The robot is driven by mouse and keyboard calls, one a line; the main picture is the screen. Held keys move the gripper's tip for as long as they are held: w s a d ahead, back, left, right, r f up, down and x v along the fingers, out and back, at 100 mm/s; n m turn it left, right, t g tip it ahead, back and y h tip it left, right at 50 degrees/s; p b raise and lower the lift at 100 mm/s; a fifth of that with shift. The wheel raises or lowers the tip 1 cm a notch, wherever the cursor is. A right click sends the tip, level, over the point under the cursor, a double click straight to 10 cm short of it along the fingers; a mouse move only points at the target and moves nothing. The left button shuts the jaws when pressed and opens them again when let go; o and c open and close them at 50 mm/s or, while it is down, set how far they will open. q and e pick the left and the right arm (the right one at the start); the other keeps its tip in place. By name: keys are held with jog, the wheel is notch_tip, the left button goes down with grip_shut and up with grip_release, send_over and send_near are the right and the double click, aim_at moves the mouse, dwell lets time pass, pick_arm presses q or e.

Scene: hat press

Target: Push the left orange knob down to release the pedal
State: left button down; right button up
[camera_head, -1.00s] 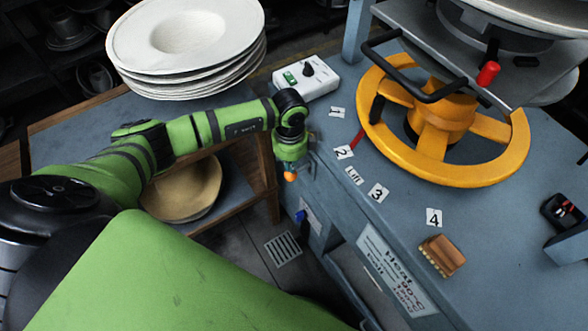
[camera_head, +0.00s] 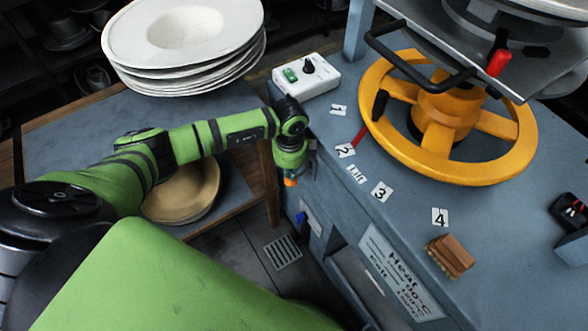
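The left orange knob (camera_head: 290,182) shows as a small orange patch at the left front edge of the blue-grey press table. My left gripper (camera_head: 292,172) points down right at the knob and covers most of it. Whether the fingers touch the knob or sit just above it is hard to tell. The finger opening is hidden by the wrist. The pedal is not visible. My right gripper is out of view.
A yellow handwheel (camera_head: 440,120) stands on the press table (camera_head: 330,185). A white control box (camera_head: 306,76) is behind my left wrist. A wooden brush (camera_head: 451,256) lies near the front edge. Stacked white hats (camera_head: 185,45) rest on the left shelf.

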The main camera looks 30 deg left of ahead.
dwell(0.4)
pick_arm(q)
notch_tip(320, 180, up, 8)
jog(key=p, duration=0.7)
jog(key=shift+p, duration=0.35)
dwell(0.5)
